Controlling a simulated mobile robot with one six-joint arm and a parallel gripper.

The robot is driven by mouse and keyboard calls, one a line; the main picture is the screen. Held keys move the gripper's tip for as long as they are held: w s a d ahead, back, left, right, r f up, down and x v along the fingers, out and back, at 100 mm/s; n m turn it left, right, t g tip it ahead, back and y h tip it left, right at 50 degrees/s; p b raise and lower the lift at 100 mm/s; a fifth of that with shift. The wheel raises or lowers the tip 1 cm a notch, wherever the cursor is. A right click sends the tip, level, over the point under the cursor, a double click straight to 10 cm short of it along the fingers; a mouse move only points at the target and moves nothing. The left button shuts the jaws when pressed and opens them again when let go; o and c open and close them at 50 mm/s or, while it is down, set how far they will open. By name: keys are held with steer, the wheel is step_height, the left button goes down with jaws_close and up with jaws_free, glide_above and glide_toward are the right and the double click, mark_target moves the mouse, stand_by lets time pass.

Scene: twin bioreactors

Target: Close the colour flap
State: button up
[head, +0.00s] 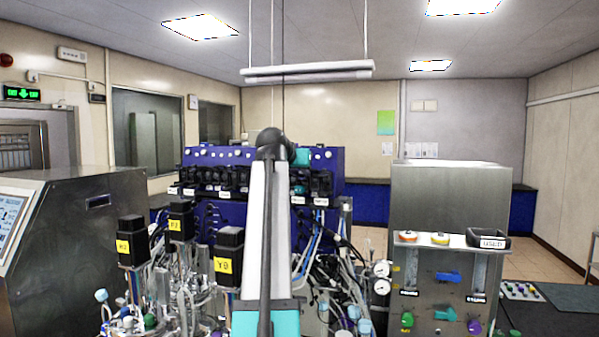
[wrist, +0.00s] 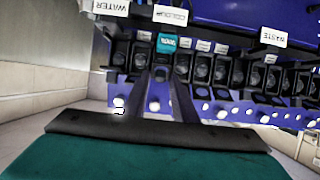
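The white COLOUR label (wrist: 171,14) shows upside down at the top of the wrist view. Just below it in the picture is a small teal piece with white lettering (wrist: 166,42), in the row of black pump heads. I cannot tell whether this is the colour flap, or how far any flap stands open. My gripper (wrist: 161,75) points at this part of the row, its two dark fingers apart with nothing seen between them. Contact is not clear. In the head view, my arm covers the middle of the blue pump unit (head: 262,155), hiding the fingertips.
The WATER label (wrist: 111,7) and WASTE label (wrist: 273,37) flank the COLOUR label. More black pump heads (wrist: 222,72) stand close on the right. Bioreactor tops with black motors (head: 229,243) and tubing crowd the front. A steel cabinet (head: 450,200) stands at the right.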

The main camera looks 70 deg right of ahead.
steer(key=shift+f+h+b, duration=0.35)
steer(key=shift+h+b, duration=0.15)
steer(key=shift+b, duration=0.7)
steer(key=shift+f+b, duration=0.1)
steer(key=shift+b, duration=0.3)
steer(key=h+b, duration=0.1)
steer(key=b, duration=0.1)
steer(key=h+b, duration=0.1)
steer(key=b, duration=0.1)
steer(key=shift+a+f, duration=0.1)
steer(key=shift+f, duration=0.2)
steer(key=shift+b, duration=0.55)
steer(key=h+b, duration=0.1)
steer(key=b, duration=0.2)
steer(key=f+h+b, duration=0.1)
steer(key=b, duration=0.3)
steer(key=shift+h, duration=0.4)
steer(key=h+b, duration=0.1)
steer(key=b, duration=0.3)
